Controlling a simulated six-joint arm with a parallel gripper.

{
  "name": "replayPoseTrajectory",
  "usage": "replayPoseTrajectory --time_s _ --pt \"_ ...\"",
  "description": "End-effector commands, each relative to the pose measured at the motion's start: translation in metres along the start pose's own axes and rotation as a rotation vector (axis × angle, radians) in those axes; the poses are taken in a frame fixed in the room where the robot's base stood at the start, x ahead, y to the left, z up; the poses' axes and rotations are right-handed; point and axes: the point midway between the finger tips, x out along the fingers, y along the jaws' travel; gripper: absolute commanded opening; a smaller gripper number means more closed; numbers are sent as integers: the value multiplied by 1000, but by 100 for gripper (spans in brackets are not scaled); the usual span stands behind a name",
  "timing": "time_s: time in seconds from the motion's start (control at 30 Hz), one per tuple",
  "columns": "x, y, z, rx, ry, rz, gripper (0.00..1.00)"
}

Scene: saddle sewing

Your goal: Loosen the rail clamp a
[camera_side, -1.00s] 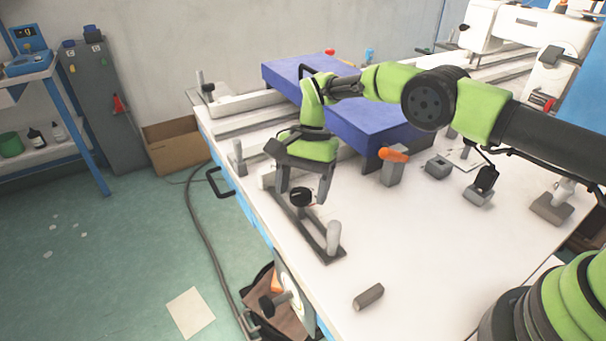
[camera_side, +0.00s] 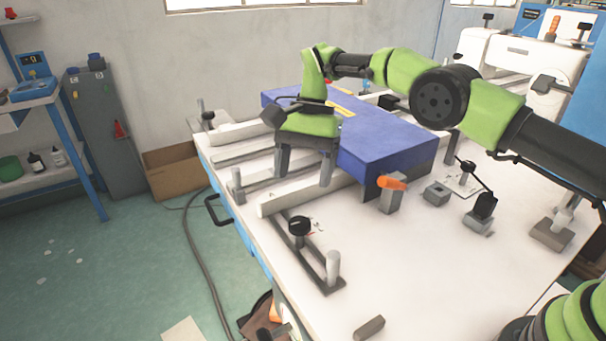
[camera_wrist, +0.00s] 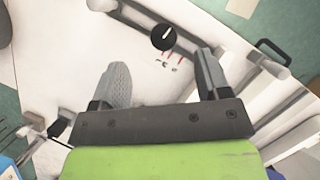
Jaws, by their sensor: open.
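A round black knob (camera_side: 298,226) with a white pointer line sits on a dark flat bar (camera_side: 312,262) near the table's left edge; I take it to be rail clamp a. An upright grey post (camera_side: 333,268) stands at the bar's near end. In the wrist view the knob (camera_wrist: 164,37) shows its pointer slanting up and right, with small red marks on the white surface below it. My gripper (camera_side: 304,178) is open and empty, pointing down above the knob and apart from it. In the wrist view its fingertips (camera_wrist: 163,60) are spread to either side below the knob.
A long pale rail (camera_side: 310,193) lies just behind the knob. A large blue block (camera_side: 385,145) stands behind my gripper. An orange-topped grey block (camera_side: 391,194) and a small grey block (camera_side: 436,194) stand to the right. The table's front middle (camera_side: 430,270) is clear.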

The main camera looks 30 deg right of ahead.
Motion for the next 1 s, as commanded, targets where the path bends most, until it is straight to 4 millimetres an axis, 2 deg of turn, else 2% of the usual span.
replayPoseTrajectory --time_s 0.13,0.27,0.37,0.5,0.7,0.8,1.0 --pt "5 2 -2 -17 110 42 70" --pt "10 8 -4 -81 317 93 70" --pt "11 12 -2 -176 484 107 70" --pt "13 15 12 -355 654 84 70" --pt "20 20 37 -571 743 21 70" --pt "23 22 44 -624 751 3 70" --pt "36 20 36 -642 751 -1 70"
